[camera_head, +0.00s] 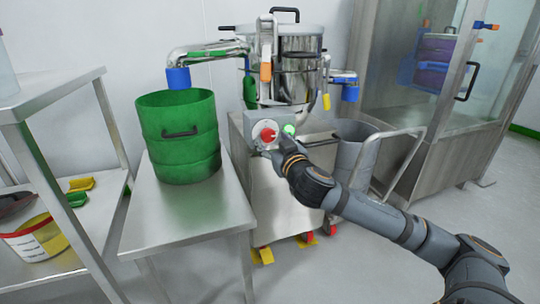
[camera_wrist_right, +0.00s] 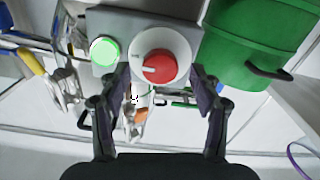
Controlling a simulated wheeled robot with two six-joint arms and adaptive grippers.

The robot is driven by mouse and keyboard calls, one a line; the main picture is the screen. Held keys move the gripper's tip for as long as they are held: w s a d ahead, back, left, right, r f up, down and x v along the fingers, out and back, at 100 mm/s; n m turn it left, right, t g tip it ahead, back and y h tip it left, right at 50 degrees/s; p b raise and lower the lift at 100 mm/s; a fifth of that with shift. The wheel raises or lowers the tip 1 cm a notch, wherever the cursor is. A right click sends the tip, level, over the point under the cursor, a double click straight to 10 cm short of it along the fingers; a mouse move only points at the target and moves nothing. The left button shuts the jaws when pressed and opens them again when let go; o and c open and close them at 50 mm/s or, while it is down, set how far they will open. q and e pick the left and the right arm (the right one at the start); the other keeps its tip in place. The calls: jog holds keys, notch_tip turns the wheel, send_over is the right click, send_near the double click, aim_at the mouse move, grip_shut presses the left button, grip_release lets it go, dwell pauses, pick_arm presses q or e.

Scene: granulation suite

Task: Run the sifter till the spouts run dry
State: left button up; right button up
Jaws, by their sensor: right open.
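The steel sifter (camera_head: 300,75) stands against the wall on a steel cabinet. Its grey control box (camera_head: 258,119) carries a red knob (camera_head: 268,135) and a green lamp (camera_head: 289,130) that glows. In the right wrist view the red knob (camera_wrist_right: 159,67) sits on a white dial, with the lit lamp (camera_wrist_right: 104,51) beside it. My right gripper (camera_wrist_right: 162,82) is open, its fingers on either side of the knob in the picture; I cannot tell whether they touch it. A left spout with a blue end (camera_head: 178,78) hangs over a green drum (camera_head: 178,155). Another blue-ended spout (camera_head: 350,93) hangs over a grey bin (camera_head: 352,158). No falling material is visible. My left gripper is out of view.
The green drum stands on a steel table (camera_head: 185,215). A shelf rack (camera_head: 50,95) at the left holds a tub (camera_head: 32,240) and small scoops. A steel-framed glass cabinet (camera_head: 415,145) stands at the right. The floor at the lower right is clear apart from my arm.

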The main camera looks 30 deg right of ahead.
jog(key=shift+w+d+r, duration=0.15)
jog(key=shift+w+d, duration=0.1)
jog(key=shift+w, duration=0.8)
jog(key=shift+c, duration=0.2)
